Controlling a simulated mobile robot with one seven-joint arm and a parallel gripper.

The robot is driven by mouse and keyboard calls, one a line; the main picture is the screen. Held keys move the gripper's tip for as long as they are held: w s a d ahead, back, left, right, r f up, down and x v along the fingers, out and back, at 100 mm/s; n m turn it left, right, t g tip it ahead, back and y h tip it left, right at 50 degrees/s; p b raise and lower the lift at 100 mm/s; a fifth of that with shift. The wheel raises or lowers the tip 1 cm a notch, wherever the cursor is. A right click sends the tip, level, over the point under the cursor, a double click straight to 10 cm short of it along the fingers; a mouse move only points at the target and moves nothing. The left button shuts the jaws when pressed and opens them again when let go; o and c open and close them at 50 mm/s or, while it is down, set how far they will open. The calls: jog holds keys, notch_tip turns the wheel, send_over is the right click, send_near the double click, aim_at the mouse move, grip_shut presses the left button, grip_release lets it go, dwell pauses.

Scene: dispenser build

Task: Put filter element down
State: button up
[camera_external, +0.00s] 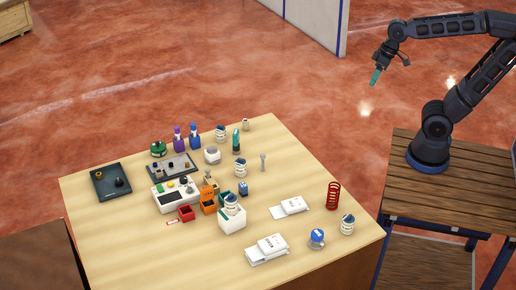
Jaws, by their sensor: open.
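My gripper (388,62) is at the upper right, high above the floor and beyond the table's right side. It is open and far from the objects on the table. A slim teal piece (376,76) shows just below its left finger. The view is too small to tell whether it touches the gripper or what it is. I cannot tell for sure which thing is the filter element. White ribbed pieces with blue tops (347,224) stand at several spots.
The light wooden table (110,240) holds a dark tray (110,181), a white box (232,217), a red spring (333,195), white papers (267,249) and several bottles. My arm stands on a separate brown table (400,180).

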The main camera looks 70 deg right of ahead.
jog(key=s+d+h, duration=0.2)
jog(key=s+d, duration=0.2)
jog(key=d, duration=0.1)
jog(key=shift+s+d+f+n+t, duration=0.2)
jog(key=shift+s+d+n+t, duration=0.05)
jog(key=shift+d+n+t, duration=0.15)
